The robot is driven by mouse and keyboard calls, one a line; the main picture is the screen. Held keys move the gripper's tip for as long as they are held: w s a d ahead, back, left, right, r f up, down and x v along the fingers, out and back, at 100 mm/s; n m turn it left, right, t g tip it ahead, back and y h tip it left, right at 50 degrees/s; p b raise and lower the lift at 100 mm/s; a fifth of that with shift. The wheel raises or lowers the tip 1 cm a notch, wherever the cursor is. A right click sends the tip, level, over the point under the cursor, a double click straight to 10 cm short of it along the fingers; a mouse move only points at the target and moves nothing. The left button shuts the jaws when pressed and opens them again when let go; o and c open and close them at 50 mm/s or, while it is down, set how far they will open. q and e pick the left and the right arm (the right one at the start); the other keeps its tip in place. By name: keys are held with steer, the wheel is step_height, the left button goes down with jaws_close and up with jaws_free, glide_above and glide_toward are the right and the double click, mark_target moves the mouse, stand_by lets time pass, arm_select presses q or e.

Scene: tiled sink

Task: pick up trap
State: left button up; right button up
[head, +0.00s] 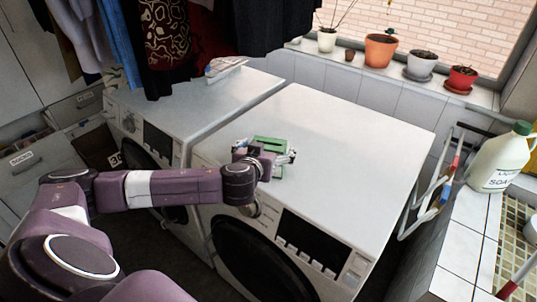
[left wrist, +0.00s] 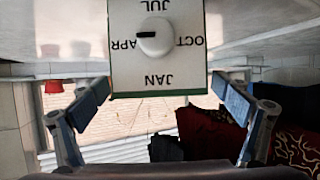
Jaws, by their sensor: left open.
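The trap (head: 268,141) is a small green and white box on top of the right-hand white machine, near its left edge. My left gripper (head: 276,157) is right at it and partly hides it. In the left wrist view the trap (left wrist: 125,70) shows a white face with a green edge and a round dial marked JAN, APR, JUL and OCT. The open fingers of my left gripper (left wrist: 158,90) stand on either side of its near end, with a gap at each side. My right gripper is not in view.
The right-hand machine's top (head: 350,130) is largely clear. A second white machine (head: 190,105) stands to its left, under hanging clothes (head: 170,40). Potted plants (head: 380,50) line the windowsill. A soap jug (head: 502,160) stands on the tiled counter at right.

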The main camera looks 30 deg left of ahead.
arm_select(q)
steer(key=shift+w+a+f, duration=0.15)
steer(key=shift+w, duration=0.25)
steer(key=shift+c, duration=0.7)
steer(key=c, duration=1.2)
